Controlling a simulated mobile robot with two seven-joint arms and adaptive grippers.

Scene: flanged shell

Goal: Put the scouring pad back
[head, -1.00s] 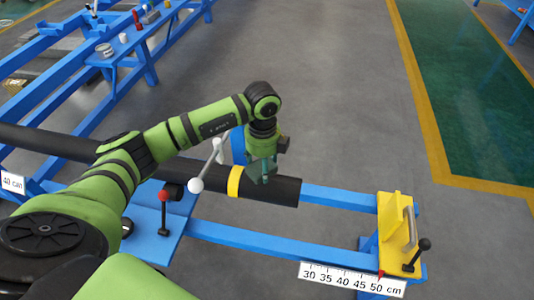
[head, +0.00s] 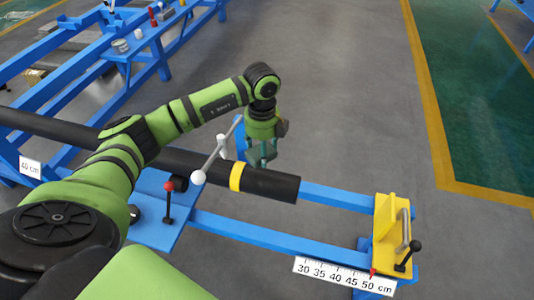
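My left gripper (head: 262,158) is in the head view, pointing down just behind the black pipe (head: 272,184), near the pipe's right end. Dark teal-green shapes show at its fingertips. They are too small to tell whether they are bare fingers or the scouring pad held between them. I cannot make out the scouring pad for certain anywhere else. My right gripper is not in view.
The pipe has a yellow band (head: 236,177) and lies along a blue frame (head: 250,235). A yellow stop (head: 390,235) and a length scale (head: 343,276) are at right. A blue shelf (head: 128,57) at upper left bears small cans and a red bottle (head: 152,17).

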